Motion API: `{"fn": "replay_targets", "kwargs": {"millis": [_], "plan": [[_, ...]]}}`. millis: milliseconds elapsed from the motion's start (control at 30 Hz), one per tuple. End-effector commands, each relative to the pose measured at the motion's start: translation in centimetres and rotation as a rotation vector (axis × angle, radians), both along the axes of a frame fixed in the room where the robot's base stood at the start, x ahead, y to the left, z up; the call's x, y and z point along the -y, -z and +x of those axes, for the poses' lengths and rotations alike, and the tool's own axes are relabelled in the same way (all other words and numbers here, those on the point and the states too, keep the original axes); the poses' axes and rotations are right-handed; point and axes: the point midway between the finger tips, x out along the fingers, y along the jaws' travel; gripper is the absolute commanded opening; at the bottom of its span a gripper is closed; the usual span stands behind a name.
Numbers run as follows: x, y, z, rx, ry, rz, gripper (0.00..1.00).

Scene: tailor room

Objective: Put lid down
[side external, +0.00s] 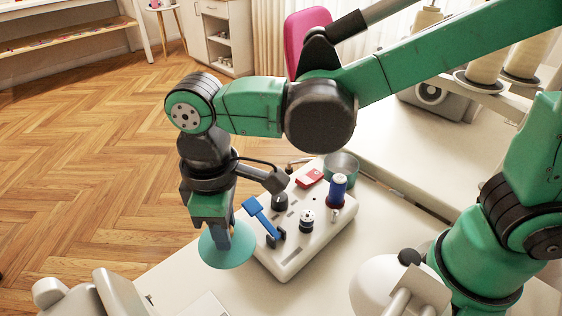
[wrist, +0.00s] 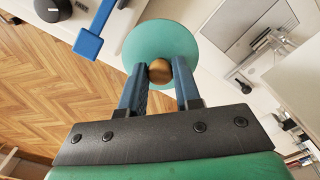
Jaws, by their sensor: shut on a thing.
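The lid is a round teal disc (side external: 227,249) with a brass-coloured knob (wrist: 160,71). My gripper (wrist: 160,78) is shut on the knob, with one blue finger on each side of it. In the side external view my gripper (side external: 222,232) points down, and the lid hangs under it at the left end of the white board. A teal round bowl or pot (side external: 341,167) stands open at the board's far end. The gap between the lid and the surface below it is hard to judge.
The white board (side external: 290,268) carries a blue lever (side external: 261,217), a blue spool (side external: 338,187), a red item (side external: 309,177) and dark knobs. The pale table (side external: 400,215) is mostly bare right of the board. The table's edge and wooden floor lie to the left.

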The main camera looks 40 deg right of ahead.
Motion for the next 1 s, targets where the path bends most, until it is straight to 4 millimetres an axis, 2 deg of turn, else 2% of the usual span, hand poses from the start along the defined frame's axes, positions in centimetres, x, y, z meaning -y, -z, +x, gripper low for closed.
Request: {"fn": "replay_targets", "kwargs": {"millis": [367, 967, 1000], "plan": [[0.0, 3.7, 0.0, 0.000, 0.000, 0.000, 0.00], [0.0, 4.8, 0.0, 0.000, 0.000, 0.000, 0.00], [0.0, 4.8, 0.0, 0.000, 0.000, 0.000, 0.39]]}}
